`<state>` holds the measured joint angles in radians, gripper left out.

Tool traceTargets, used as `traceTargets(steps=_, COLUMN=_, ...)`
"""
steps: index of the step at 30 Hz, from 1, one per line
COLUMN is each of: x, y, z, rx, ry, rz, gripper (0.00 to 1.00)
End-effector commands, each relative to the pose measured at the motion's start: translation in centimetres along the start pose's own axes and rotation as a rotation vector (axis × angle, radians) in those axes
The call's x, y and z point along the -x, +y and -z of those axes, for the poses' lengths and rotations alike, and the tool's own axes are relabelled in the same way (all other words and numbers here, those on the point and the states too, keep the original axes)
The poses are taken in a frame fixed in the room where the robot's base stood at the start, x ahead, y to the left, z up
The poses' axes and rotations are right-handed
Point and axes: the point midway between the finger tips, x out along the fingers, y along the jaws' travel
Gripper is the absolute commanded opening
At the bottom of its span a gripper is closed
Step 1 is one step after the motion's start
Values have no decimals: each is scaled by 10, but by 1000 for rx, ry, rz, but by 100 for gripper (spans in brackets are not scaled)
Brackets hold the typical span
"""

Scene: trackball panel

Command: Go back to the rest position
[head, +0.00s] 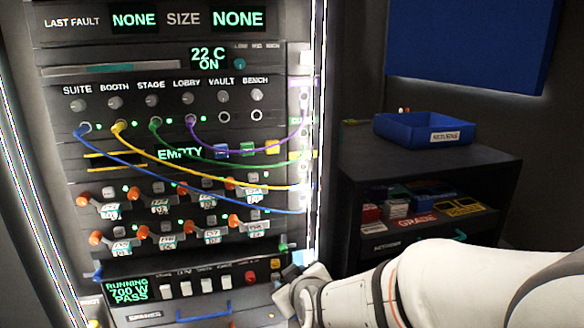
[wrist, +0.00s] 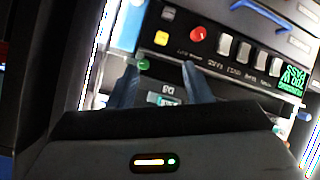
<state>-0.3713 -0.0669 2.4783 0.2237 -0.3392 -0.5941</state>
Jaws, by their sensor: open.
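My arm reaches in from the lower right of the head view. My gripper (head: 286,284) is at the lower right edge of the tall rack panel (head: 190,262), near the end of its button row. In the wrist view my gripper (wrist: 161,80) shows two dark blue fingers spread apart with nothing held between them. The panel appears turned over there, with a red button (wrist: 198,34), a yellow button (wrist: 161,38) and a green button (wrist: 143,64) beyond the fingers. I cannot tell whether the fingertips touch the panel.
Blue, yellow, green and purple cables (head: 225,182) hang across the rack front. Orange-knobbed modules (head: 165,227) stick out below them. A dark shelf unit (head: 440,160) stands at right, with a blue bin (head: 420,130) on top. Open floor space lies between rack and shelf.

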Motion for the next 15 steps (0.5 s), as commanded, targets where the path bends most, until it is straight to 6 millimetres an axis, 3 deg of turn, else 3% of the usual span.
traceTargets(steps=1, x=26, y=20, z=18, rx=-43, ry=-48, rz=13, gripper=45)
traceTargets(steps=8, x=114, y=65, z=24, rx=-252, ry=-331, rz=70, gripper=45)
traceTargets(steps=15, x=223, y=101, z=27, rx=-473, ry=-640, rz=53, gripper=45)
